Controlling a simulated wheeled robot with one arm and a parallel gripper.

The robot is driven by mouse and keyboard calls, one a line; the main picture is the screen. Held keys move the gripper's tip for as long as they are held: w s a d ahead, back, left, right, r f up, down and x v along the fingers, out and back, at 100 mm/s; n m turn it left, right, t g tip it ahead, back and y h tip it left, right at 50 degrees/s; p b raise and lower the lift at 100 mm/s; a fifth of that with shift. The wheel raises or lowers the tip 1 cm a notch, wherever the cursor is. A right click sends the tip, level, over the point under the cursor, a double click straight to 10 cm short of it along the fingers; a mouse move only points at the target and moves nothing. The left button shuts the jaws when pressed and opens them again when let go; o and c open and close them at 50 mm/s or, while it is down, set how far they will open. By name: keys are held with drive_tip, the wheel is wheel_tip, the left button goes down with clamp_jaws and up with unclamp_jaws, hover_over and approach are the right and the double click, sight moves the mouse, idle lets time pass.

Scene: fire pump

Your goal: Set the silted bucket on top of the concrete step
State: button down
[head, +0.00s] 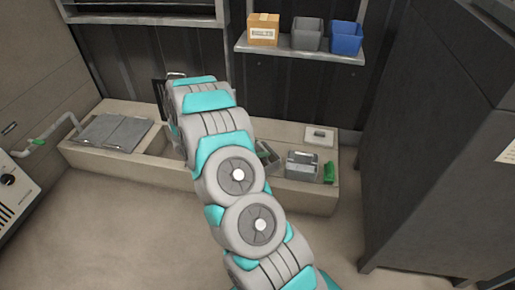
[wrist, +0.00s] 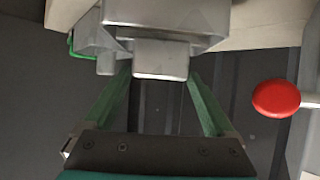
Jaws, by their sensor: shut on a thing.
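The concrete step (head: 310,197) is the long beige ledge along the back wall in the head view. My gripper (wrist: 160,78) shows in the wrist view with its two green fingers on either side of a grey metal piece. This piece appears to be part of the silted bucket (wrist: 160,58); the silt inside cannot be seen. In the head view my arm reaches to the ledge's back left, and its links hide my fingertips and most of what they hold. A small grey metal loop (head: 177,74) shows just past the arm's end.
On the ledge's right part stand a grey metal container (head: 302,166), a green object (head: 329,173) and a pale flat box (head: 319,136). Grey plates (head: 114,132) lie at its left. A shelf (head: 300,52) holds several boxes above. A dark cabinet (head: 435,140) stands right. The wrist view shows a red knob (wrist: 276,98).

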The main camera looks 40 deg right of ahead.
unclamp_jaws()
